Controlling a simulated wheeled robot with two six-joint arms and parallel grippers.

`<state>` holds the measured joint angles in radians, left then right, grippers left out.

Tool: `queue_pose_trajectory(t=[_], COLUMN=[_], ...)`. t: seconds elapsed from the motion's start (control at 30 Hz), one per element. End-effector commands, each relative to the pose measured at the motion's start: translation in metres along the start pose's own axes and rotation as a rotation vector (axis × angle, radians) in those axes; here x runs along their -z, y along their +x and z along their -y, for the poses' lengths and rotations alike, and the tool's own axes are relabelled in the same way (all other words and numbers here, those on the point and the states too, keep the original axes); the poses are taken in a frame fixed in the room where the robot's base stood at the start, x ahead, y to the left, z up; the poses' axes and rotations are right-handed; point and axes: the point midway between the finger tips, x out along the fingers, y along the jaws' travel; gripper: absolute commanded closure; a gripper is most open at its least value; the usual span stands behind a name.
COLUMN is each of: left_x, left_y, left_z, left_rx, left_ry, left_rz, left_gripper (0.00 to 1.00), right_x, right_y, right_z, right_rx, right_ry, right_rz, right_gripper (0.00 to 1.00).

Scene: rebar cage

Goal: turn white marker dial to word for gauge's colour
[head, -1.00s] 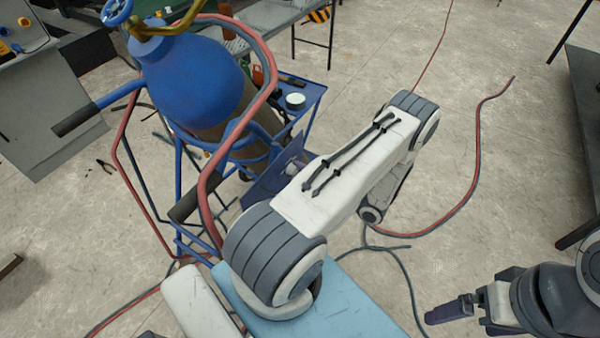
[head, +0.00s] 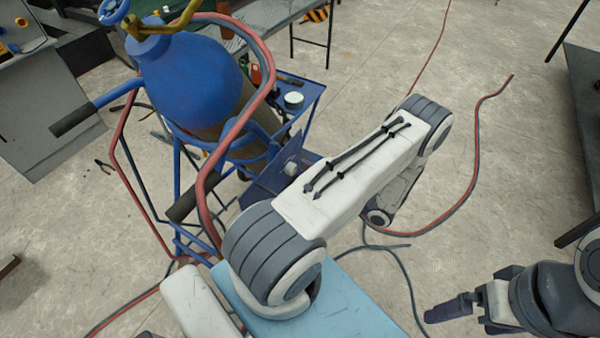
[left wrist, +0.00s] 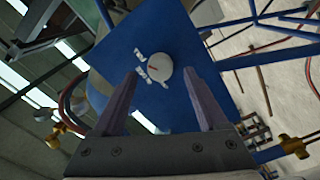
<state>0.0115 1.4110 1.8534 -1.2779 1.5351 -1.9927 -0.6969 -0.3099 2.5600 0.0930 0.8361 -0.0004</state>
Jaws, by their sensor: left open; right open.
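The white marker dial (left wrist: 163,72) is a round knob with a red mark on a blue panel (left wrist: 185,45), with small white words beside it, too blurred to read. In the head view the dial (head: 291,168) shows on the lower blue panel (head: 262,187) of the cylinder cart. My left gripper (left wrist: 159,78) is open, its fingers on either side of the dial in the picture; I cannot tell whether they touch it. In the head view my own arm hides it. My right gripper (head: 447,309) is open and empty at lower right. I cannot make out a gauge or its colour.
A blue gas cylinder (head: 190,80) with a yellow valve stands in the cart. A red hose (head: 205,185) loops around it. A round black thing with a white face (head: 293,100) lies on the cart's tray. More hoses (head: 470,185) lie across the floor.

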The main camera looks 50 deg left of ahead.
Motion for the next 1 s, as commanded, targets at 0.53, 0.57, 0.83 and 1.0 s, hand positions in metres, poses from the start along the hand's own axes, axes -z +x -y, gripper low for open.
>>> queue_pose_trajectory(t=[0.53,0.57,0.83,1.0], left_x=[-0.001,-0.001,-0.001,-0.001], left_y=[-0.08,-0.08,-0.08,-0.08], left_z=[0.0,0.0,0.0,0.0], left_rx=[0.0,0.0,0.0,0.0], left_ry=[-0.002,-0.001,-0.001,-0.001], left_rz=[0.003,0.003,0.002,0.002], left_gripper=[0.24,0.24,0.24,0.24], right_x=[-0.001,-0.001,-0.001,-0.001], right_y=[0.01,0.01,0.01,0.01], right_z=[-0.001,-0.001,-0.001,-0.001], right_rx=[0.0,0.0,0.0,0.0], right_ry=[0.0,0.0,0.0,0.0], right_rz=[0.0,0.0,0.0,0.0], right_gripper=[0.0,0.0,0.0,0.0])
